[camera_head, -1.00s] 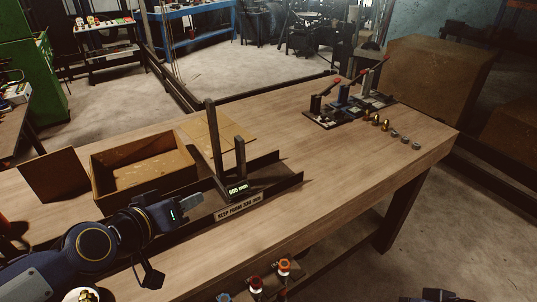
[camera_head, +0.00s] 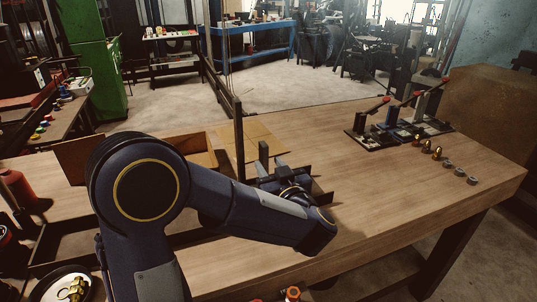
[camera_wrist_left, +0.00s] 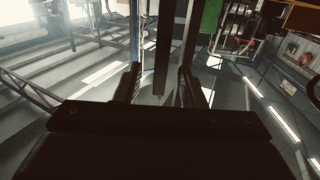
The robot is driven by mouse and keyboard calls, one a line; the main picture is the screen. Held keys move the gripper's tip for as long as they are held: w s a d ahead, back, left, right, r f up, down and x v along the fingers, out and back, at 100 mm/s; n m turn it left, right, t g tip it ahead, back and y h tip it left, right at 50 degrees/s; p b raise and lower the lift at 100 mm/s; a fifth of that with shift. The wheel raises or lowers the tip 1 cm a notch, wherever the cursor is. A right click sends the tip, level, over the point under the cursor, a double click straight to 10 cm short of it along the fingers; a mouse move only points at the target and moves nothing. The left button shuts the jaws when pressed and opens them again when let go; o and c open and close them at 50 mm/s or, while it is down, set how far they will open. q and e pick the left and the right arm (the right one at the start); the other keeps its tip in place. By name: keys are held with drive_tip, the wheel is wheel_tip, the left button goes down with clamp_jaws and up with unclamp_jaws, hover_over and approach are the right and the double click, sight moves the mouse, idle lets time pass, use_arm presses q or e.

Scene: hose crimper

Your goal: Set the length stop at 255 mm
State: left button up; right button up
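The length stop shows in the head view as a tall dark post (camera_head: 239,140) and a shorter post (camera_head: 263,153) on the dark rail. Its lit display is hidden behind my left arm. My left gripper (camera_head: 273,172) is over the rail, right beside the shorter post. In the left wrist view, the fingers of my left gripper (camera_wrist_left: 160,88) are apart, with a dark upright bar (camera_wrist_left: 164,45) showing between them. Gaps show on both sides of the bar; contact cannot be told.
A wooden box (camera_head: 198,148), partly hidden by my arm, and a flat brown sheet (camera_head: 250,139) lie behind the rail. Red-handled lever tools (camera_head: 400,128) and brass fittings (camera_head: 426,146) stand at the right. The table (camera_head: 400,195) between is clear.

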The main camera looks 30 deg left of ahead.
sight(261, 153)
use_arm(q)
drive_tip(key=x, duration=0.6)
drive_tip(key=shift+w+a+p, duration=0.1)
drive_tip(key=shift+a+p, duration=0.1)
drive_tip(key=shift+p, duration=0.2)
drive_tip(key=shift+c, duration=0.2)
clamp_jaws()
